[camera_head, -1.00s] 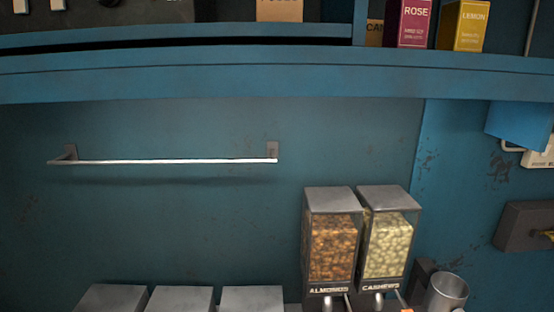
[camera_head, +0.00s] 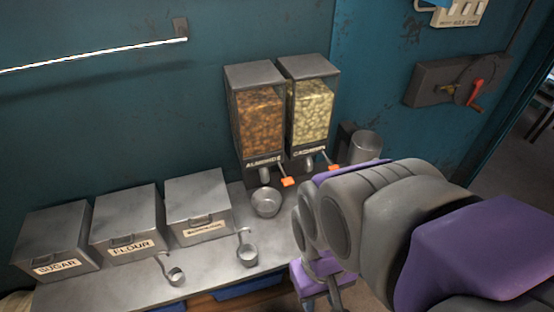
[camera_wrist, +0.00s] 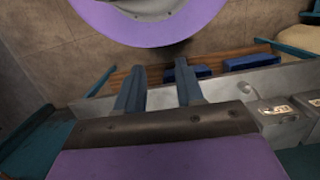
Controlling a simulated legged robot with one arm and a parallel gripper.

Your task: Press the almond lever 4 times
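The almond dispenser (camera_head: 258,118), a clear box of brown nuts with a grey lid and the label ALMONDS, stands against the blue wall in the head view. Its almond lever (camera_head: 288,182) has an orange tip and sticks out at the lower front right. A small metal bowl (camera_head: 266,201) sits below its spout. My arm enters from the right, with its wrist end low in front of the counter, apart from the lever. My gripper (camera_wrist: 160,66) shows two spread fingers with nothing between them in the wrist view. The lever is not seen in the wrist view.
The cashew dispenser (camera_head: 311,108) stands close on the right, with its own orange-tipped lever (camera_head: 334,168). A metal cup (camera_head: 365,147) is further right. Sugar (camera_head: 55,238), flour (camera_head: 126,219) and another bin (camera_head: 198,205) line the left. Two measuring cups (camera_head: 247,254) (camera_head: 176,276) lie on the counter.

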